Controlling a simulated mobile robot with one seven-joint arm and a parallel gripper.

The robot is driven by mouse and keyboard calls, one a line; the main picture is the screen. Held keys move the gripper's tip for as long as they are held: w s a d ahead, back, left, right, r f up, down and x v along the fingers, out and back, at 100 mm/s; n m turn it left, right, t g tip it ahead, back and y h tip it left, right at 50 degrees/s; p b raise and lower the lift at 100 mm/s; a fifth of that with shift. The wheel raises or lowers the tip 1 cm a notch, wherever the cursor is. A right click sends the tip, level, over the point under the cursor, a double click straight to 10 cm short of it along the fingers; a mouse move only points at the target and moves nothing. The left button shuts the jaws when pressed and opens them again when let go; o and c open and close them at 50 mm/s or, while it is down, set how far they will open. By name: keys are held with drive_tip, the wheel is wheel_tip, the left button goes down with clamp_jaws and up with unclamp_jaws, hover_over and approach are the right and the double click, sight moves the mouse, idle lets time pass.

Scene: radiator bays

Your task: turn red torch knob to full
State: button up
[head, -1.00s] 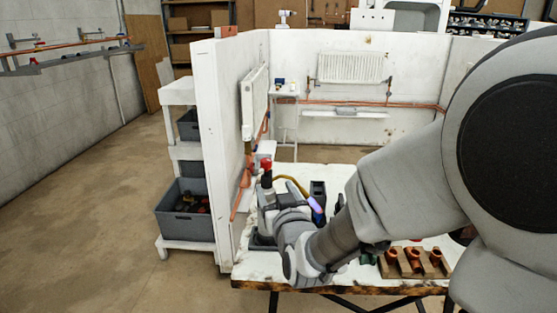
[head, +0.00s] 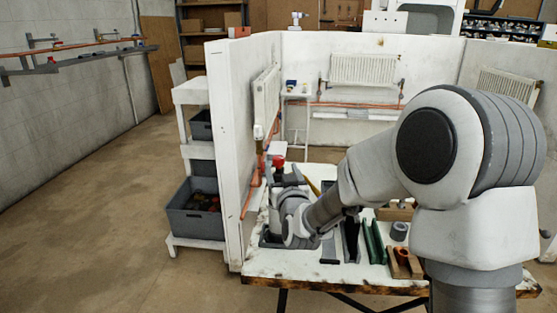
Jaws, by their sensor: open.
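The red knob (head: 278,161) shows at the left back part of the white workbench (head: 300,266), close to the partition wall. It sits on top of a dark upright piece, which I take to be the torch; its lower part is hidden by my gripper and wrist. My gripper (head: 288,181) is just below and in front of the red knob in the picture. Its fingers are small and partly hidden. It is open, and I see nothing held in it. I cannot tell whether it touches the torch, nor which way the knob is turned.
A copper pipe runs along the white partition wall (head: 232,150) left of the bench. Dark and green tools and a wooden block with copper fittings (head: 404,263) lie on the bench's right part. A grey crate (head: 196,210) stands on a shelf at left. The floor at left is clear.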

sight(279, 163)
drive_tip(key=x, duration=0.6)
drive_tip(key=shift+w+a, duration=0.15)
drive_tip(key=shift+w, duration=0.15)
clamp_jaws()
